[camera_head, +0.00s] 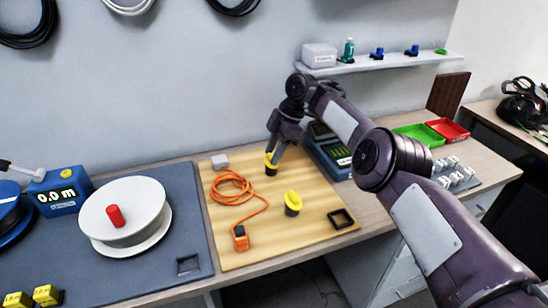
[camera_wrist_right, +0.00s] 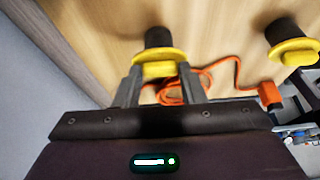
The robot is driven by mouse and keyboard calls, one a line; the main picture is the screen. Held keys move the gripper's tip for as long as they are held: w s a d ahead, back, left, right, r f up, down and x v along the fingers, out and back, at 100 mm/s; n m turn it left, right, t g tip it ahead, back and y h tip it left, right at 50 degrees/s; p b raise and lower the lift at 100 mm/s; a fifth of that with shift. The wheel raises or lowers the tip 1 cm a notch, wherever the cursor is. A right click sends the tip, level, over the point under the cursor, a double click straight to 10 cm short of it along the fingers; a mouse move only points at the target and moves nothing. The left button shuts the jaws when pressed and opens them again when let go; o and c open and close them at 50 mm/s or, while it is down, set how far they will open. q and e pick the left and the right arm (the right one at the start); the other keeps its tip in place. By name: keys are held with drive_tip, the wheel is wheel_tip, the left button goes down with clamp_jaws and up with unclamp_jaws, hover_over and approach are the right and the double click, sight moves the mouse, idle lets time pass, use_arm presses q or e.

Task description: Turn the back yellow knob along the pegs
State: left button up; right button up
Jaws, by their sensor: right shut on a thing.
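The back yellow knob (camera_head: 271,166), on a black round base, stands on the wooden board (camera_head: 250,255) near its back edge. My right gripper (camera_head: 274,152) reaches down to it from above and is shut on it. In the right wrist view the yellow knob (camera_wrist_right: 160,58) sits between the two fingers of the gripper (camera_wrist_right: 161,78), one on each side. The fingers partly hide it, and I cannot make out its pegs. A front yellow knob (camera_head: 292,199) on a black base stands nearer and to the right, untouched.
An orange cable (camera_head: 230,186) lies coiled left of the knobs, its orange plug (camera_head: 240,238) in front. A grey block (camera_head: 219,161) and a black square frame (camera_head: 341,218) are on the board. A white spool (camera_head: 145,200) stands left; a dark device (camera_head: 328,150) stands close right of my gripper.

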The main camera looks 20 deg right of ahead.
drive_tip(key=shift+d+r, duration=0.1)
idle(0.5)
drive_tip(key=o, duration=1)
drive_tip(key=b+v, duration=0.1)
drive_tip(key=v, duration=0.6)
drive_tip(key=shift+w+d+r, duration=0.1)
drive_tip(key=shift+d+r, duration=0.05)
drive_tip(key=shift+r, duration=0.2)
